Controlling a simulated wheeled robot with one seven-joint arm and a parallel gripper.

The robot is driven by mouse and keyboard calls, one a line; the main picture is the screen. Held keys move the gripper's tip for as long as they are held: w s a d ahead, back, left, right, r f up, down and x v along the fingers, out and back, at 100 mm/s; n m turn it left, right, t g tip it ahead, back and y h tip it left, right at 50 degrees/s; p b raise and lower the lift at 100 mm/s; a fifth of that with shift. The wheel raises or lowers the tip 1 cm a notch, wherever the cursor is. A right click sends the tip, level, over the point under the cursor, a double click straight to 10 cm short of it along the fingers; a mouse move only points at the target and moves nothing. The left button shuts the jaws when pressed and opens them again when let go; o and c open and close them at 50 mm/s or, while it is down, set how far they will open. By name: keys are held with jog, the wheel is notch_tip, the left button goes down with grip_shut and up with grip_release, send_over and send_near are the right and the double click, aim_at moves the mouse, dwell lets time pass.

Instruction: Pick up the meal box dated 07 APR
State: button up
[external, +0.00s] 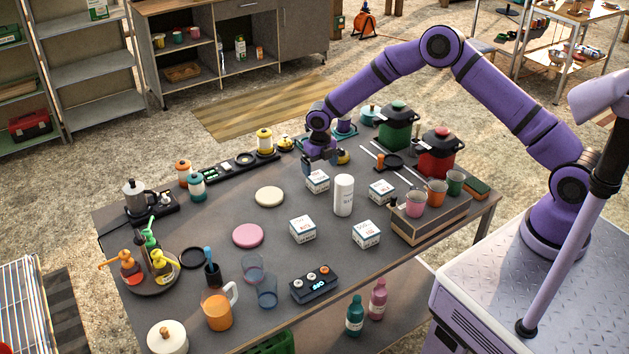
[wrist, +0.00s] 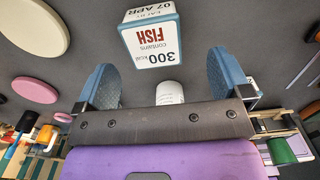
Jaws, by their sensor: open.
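The meal box (wrist: 150,38) reads "07 APR", "FISH" and "300 kcal", upside down in the wrist view. It is a small white box with blue edges, and it lies ahead of the jaws. In the external view this box (external: 317,182) stands upright on the dark table, just below my gripper (external: 320,162). In the wrist view my gripper (wrist: 162,80) is open, with its two blue fingers apart and nothing between them. Three similar boxes stand nearby: one to the right (external: 381,191) and two in front (external: 302,229) (external: 366,234). Their dates are too small to read.
A white cylinder (external: 343,195) stands close to the dated box, on its near right side. A cream disc (external: 269,196) and a pink disc (external: 248,235) lie to the left. Green (external: 396,130) and red (external: 437,153) pots stand behind right. A cup holder (external: 430,221) is at the right.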

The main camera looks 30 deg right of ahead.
aim_at(318, 176)
jog(key=shift+w+a+f, duration=0.1)
jog(key=shift+a+f, duration=0.1)
jog(key=shift+f, duration=1.15)
jog(key=shift+a+f, duration=0.15)
jog(key=shift+f, duration=1.15)
jog(key=shift+c, duration=0.4)
jog(key=c, duration=1)
